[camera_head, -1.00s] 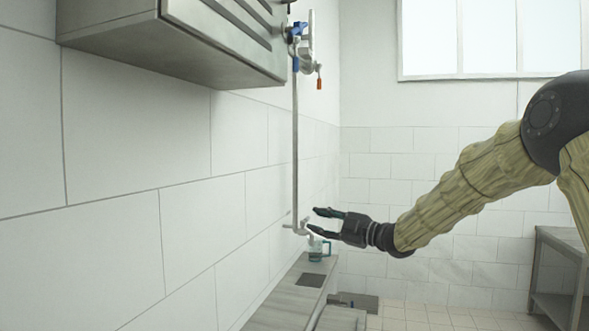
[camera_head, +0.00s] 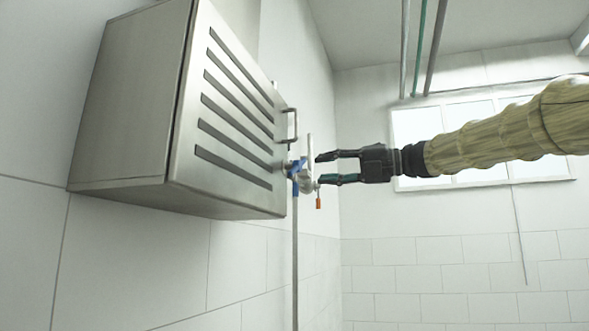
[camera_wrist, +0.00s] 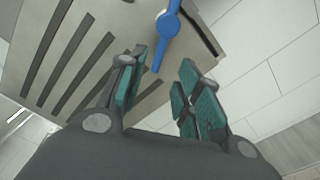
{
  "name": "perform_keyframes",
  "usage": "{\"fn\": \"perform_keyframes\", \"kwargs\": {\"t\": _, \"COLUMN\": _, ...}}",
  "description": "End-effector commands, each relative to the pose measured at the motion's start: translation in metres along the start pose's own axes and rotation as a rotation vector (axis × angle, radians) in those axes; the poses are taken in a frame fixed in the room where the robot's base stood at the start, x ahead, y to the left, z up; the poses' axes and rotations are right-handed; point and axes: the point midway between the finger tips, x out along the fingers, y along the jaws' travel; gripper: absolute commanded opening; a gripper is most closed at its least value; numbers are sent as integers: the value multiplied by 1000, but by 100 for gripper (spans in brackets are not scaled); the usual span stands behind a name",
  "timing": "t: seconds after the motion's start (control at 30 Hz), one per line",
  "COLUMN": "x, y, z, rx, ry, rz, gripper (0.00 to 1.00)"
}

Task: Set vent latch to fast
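A metal valve fitting (camera_head: 307,181) sits at the right edge of the wall cabinet. It carries a blue part (camera_head: 293,172), an upright silver lever and a small orange-tipped lever (camera_head: 318,201) hanging down. In the wrist view a blue lever (camera_wrist: 165,38) with a round hub lies in front of the cabinet. I cannot tell which part is the vent latch. My gripper (camera_head: 319,169) is open beside the fitting, its fingers pointing left at it. In the wrist view the blue lever's lower end shows between the teal fingertips (camera_wrist: 161,68); no grip on it is visible.
A steel cabinet (camera_head: 130,120) with dark slots and a door handle (camera_head: 292,124) hangs on the left wall. A thin vertical pipe (camera_head: 295,270) runs down below the fitting. Pipes (camera_head: 420,50) hang near the ceiling. The space right of my gripper and below my arm is clear.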

Motion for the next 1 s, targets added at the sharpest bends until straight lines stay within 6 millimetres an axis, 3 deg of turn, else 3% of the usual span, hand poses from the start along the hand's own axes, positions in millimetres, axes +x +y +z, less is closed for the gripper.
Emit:
{"fn": "perform_keyframes", "kwargs": {"t": 0.3, "x": 52, "y": 2, "z": 2, "rx": 3, "ry": 1, "rz": 1, "gripper": 34}}
{"fn": "perform_keyframes", "kwargs": {"t": 0.5, "x": 75, "y": 1, "z": 1, "rx": 3, "ry": -1, "rz": 1, "gripper": 34}}
{"fn": "perform_keyframes", "kwargs": {"t": 0.97, "x": 85, "y": 0, "z": 0, "rx": 3, "ry": -1, "rz": 1, "gripper": 34}}
{"fn": "perform_keyframes", "kwargs": {"t": 1.0, "x": 85, "y": 0, "z": 0, "rx": 3, "ry": -1, "rz": 1, "gripper": 28}}
